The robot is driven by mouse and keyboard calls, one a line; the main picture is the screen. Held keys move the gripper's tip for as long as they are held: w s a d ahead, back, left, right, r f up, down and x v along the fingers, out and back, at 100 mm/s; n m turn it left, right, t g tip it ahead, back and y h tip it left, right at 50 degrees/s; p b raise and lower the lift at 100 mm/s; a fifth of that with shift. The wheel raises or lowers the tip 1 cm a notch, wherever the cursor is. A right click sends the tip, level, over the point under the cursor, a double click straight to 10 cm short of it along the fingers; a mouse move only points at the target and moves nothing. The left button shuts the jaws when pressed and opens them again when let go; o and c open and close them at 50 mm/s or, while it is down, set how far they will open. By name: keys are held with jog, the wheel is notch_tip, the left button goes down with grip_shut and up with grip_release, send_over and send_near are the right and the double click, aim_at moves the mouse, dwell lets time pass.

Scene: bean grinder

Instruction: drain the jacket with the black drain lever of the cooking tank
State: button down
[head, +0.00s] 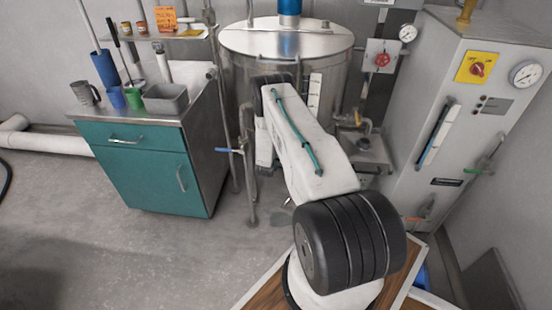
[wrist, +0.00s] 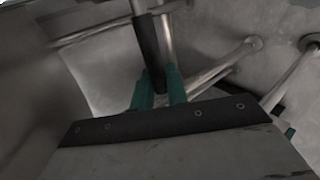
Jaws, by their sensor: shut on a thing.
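The cooking tank (head: 250,70) is a steel cylinder with a lid, standing at the back middle in the head view. My gripper (wrist: 158,82) has two teal fingers. They are shut on a black lever (wrist: 147,42), which passes between them in the wrist view. The lever is a dark grip with bare metal at its upper end. In the head view my arm covers the front of the tank, and the black lever and my fingers are hidden behind it.
A teal cabinet (head: 150,165) with cups and a grey bin (head: 166,100) stands left of the tank. A blue-handled lever (head: 229,150) sticks out near its pipes. A grey machine cabinet (head: 440,130) stands at the right.

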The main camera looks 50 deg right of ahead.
jog(key=shift+w+d+r, duration=0.1)
jog(key=shift+w+r, duration=0.05)
jog(key=c, duration=1.5)
grip_release()
jog(key=v, duration=0.7)
jog(key=shift+a+r, duration=0.1)
jog(key=shift+a, duration=0.2)
